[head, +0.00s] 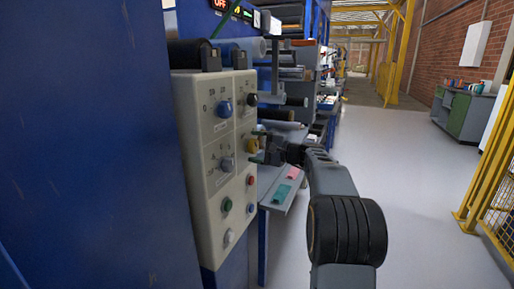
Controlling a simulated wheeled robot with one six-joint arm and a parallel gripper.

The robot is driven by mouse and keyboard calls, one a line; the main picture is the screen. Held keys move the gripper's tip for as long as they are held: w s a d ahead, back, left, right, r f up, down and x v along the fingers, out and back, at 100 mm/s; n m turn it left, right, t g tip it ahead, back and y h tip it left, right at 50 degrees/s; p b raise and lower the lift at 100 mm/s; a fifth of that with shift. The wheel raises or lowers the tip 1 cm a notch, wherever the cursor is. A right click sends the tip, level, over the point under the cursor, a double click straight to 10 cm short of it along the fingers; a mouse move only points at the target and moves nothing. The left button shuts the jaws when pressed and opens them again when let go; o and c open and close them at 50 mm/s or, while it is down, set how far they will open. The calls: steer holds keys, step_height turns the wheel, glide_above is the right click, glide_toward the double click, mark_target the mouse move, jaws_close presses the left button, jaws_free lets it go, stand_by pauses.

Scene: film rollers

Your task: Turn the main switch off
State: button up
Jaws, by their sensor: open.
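A beige control panel (208,190) stands at the left with several knobs and buttons. A yellow rotary knob (252,146) sits on its right part; it looks like the main switch, but its label is too small to read. Blue (224,108) and grey (227,163) knobs are on the left part, and a black knob (252,100) is above the yellow one. My gripper (257,147) is open just right of the panel, its two fingertips above and below the yellow knob. I cannot tell whether they touch it. The knob's exact angle is unclear.
Red (251,180), green (227,204), blue (250,208) and white (229,236) buttons sit lower on the panel. A grey shelf (285,187) lies behind my gripper. The floor at the right is clear up to a yellow fence (490,170).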

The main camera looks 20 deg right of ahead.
steer(key=p+v, duration=0.2)
steer(key=v, duration=1.1)
steer(key=shift+s+d+p, duration=0.25)
steer(key=shift+s+p, duration=0.1)
steer(key=shift+p, duration=0.05)
